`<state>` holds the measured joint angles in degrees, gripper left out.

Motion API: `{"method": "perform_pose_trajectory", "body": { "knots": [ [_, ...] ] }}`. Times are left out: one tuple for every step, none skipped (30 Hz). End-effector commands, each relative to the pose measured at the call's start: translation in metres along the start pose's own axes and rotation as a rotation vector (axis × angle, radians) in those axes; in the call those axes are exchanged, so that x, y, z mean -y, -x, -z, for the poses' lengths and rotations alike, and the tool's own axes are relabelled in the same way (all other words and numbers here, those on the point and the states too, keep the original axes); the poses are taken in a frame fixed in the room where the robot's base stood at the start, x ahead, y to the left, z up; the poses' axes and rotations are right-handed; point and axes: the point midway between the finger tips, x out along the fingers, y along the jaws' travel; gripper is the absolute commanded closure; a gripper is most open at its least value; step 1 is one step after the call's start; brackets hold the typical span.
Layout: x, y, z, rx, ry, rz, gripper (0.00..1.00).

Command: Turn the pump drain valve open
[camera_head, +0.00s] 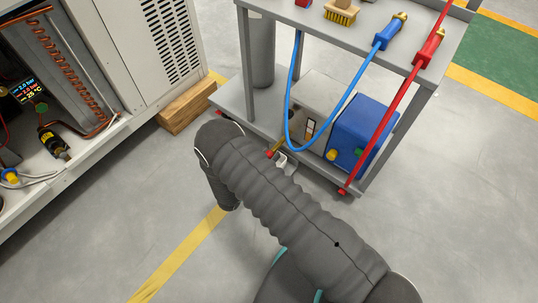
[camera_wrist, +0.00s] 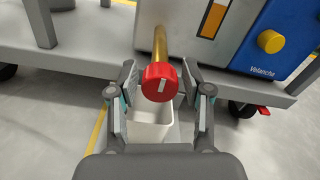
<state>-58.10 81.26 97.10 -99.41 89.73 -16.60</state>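The pump drain valve has a round red knob (camera_wrist: 158,86) with a white mark that stands nearly upright. It sits at the end of a brass pipe (camera_wrist: 160,42) coming from the pump. My gripper (camera_wrist: 159,74) is open, with one finger on each side of the knob and a small gap showing on both sides. In the head view the red knob (camera_head: 269,154) shows just beyond my arm, low on the cart. My gripper is hidden behind my arm there. The pump has a blue motor part (camera_head: 362,131) and a grey body with a sight glass (camera_head: 310,128).
A white container (camera_wrist: 150,127) stands below the knob. The grey cart's lower shelf (camera_wrist: 85,55) runs behind it. A blue hose (camera_head: 349,92) and a red hose (camera_head: 391,115) hang from the cart top. An opened white unit (camera_head: 135,60) and a wooden block (camera_head: 188,105) are at left.

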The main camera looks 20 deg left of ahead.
Motion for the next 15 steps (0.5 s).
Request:
{"method": "perform_pose_trajectory", "body": {
  "knots": [
    [0.0000, 0.0001, 0.0000, 0.000, 0.000, 0.000, 0.70],
    [0.0000, 0.0001, 0.0000, 0.000, 0.000, 0.000, 0.78],
    [0.0000, 0.0001, 0.0000, 0.000, 0.000, 0.000, 0.88],
    [0.0000, 0.0001, 0.0000, 0.000, 0.000, 0.000, 0.95],
    [0.0000, 0.0001, 0.0000, 0.000, 0.000, 0.000, 1.00],
    [0.0000, 0.0001, -0.0001, 0.000, 0.000, 0.000, 1.00],
    [0.0000, 0.0001, -0.0001, 0.000, 0.000, 0.000, 1.00],
    [0.0000, 0.0001, -0.0001, 0.000, 0.000, 0.000, 1.00],
    [0.0000, 0.0001, 0.0000, 0.000, 0.001, 0.000, 1.00],
    [0.0000, 0.0001, 0.0001, 0.000, 0.003, 0.000, 1.00],
    [0.0000, 0.0001, 0.0002, 0.000, 0.006, 0.000, 1.00],
    [-0.0001, 0.0001, 0.0003, 0.000, 0.011, 0.000, 1.00],
    [-0.0002, 0.0001, 0.0004, 0.000, 0.016, 0.000, 1.00],
    [-0.0002, 0.0001, 0.0005, 0.000, 0.022, 0.000, 1.00],
    [-0.0003, 0.0001, 0.0007, 0.000, 0.035, 0.000, 1.00]
  ]
}}
